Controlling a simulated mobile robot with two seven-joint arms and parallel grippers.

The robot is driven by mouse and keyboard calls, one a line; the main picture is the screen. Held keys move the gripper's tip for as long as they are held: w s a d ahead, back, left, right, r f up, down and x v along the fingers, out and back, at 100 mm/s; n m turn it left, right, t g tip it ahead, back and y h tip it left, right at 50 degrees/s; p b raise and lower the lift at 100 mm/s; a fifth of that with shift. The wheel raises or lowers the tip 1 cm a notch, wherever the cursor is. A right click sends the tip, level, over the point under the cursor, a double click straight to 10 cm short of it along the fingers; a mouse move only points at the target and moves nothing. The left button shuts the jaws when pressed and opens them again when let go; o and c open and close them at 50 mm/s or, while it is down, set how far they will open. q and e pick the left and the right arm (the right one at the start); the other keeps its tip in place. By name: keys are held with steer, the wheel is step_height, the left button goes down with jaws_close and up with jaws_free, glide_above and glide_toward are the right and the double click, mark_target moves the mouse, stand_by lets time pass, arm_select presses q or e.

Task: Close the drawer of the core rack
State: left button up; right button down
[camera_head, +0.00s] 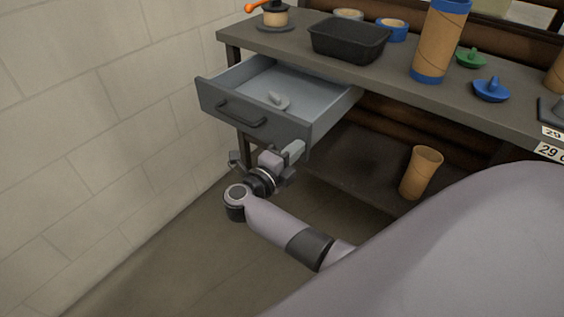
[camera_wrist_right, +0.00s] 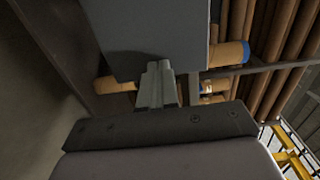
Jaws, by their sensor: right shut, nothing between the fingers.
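The drawer (camera_head: 253,120) of the core rack (camera_head: 395,85) is pulled out under the left end of the top. It has a grey front with a dark bar handle (camera_head: 241,114), and a small grey plug-like piece (camera_head: 278,101) lies inside. My right gripper (camera_head: 297,148) is shut and empty, just below and in front of the drawer front's right end. In the right wrist view, the shut fingers (camera_wrist_right: 158,75) point at a grey panel (camera_wrist_right: 150,35), seemingly the drawer. I cannot tell whether they touch it. My left gripper is not in view.
On the rack top are a black bin (camera_head: 349,41), a cardboard core with blue ends (camera_head: 440,40), and green (camera_head: 470,57) and blue (camera_head: 491,89) plugs. A cardboard core (camera_head: 421,172) stands on the lower shelf. A block wall (camera_head: 100,110) is close on the left.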

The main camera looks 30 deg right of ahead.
steer(key=b, duration=0.2)
glide_toward(336, 121)
steer(key=r, duration=0.1)
steer(key=d+r, duration=0.1)
steer(key=r, duration=0.1)
steer(key=shift+w+r, duration=0.2)
steer(key=shift+r, duration=0.1)
steer(key=b+x, duration=0.3)
steer(key=x, duration=0.5)
steer(key=shift+w+d+r, duration=0.1)
steer(key=shift+w+d, duration=0.2)
steer(key=shift+d, duration=0.25)
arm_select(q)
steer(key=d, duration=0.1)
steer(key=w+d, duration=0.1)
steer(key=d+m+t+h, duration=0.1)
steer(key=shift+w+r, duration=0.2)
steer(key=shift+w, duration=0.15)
arm_select(e)
steer(key=shift+d+r, duration=0.25)
